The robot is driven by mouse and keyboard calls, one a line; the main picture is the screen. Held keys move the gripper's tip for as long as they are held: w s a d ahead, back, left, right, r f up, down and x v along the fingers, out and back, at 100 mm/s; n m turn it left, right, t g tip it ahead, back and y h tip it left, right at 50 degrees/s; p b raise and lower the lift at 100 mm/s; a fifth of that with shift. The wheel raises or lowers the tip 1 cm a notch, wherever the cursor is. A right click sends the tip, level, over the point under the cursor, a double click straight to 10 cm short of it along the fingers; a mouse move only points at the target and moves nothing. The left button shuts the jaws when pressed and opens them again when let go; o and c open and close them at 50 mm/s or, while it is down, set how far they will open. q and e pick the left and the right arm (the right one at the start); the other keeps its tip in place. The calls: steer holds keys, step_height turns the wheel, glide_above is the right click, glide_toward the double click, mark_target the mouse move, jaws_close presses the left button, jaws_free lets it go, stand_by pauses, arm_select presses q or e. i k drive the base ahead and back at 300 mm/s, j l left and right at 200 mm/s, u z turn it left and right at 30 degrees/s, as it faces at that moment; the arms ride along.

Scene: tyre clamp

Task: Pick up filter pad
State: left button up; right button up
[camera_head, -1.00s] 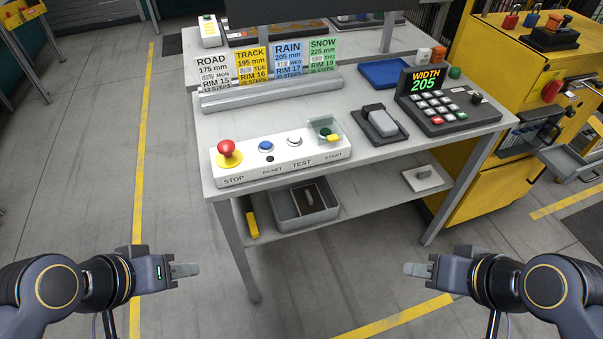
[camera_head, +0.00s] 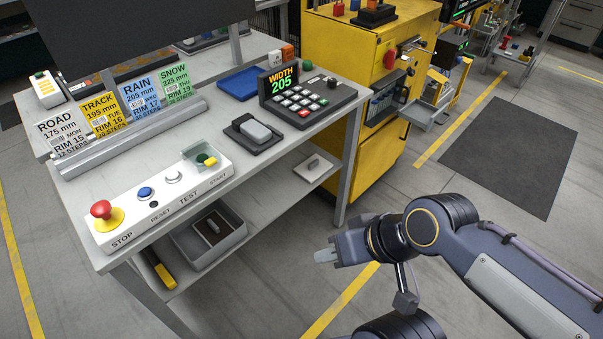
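No part is labelled as the filter pad, and I cannot tell for sure which piece it is. A light grey rounded block (camera_head: 255,131) lies on a black holder on the table top. A white square plate with a small grey block (camera_head: 314,164) lies on the lower shelf at the right. A dark piece with a small light part (camera_head: 212,226) lies inside a grey bin on the lower shelf. My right gripper (camera_head: 325,256) is over the floor, in front of and apart from the table. Its fingers overlap from this side, so their gap is unclear. My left gripper is out of view.
The table (camera_head: 280,149) carries a button panel (camera_head: 160,196), a keypad showing WIDTH 205 (camera_head: 305,100), a blue tray (camera_head: 243,84) and several standing cards. The grey bin (camera_head: 236,237) is under the table top. A yellow cabinet (camera_head: 345,50) stands at right. Floor around my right gripper is clear.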

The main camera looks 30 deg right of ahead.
mark_target(312, 168)
steer(key=i+l+u, duration=0.1)
steer(key=l, duration=0.25)
steer(key=i+l+u, duration=0.1)
steer(key=l, duration=0.25)
steer(key=i+l, duration=0.25)
steer(key=i+l+u, duration=0.15)
steer(key=l, duration=0.3)
steer(key=i+l+u, duration=0.1)
steer(key=l, duration=0.25)
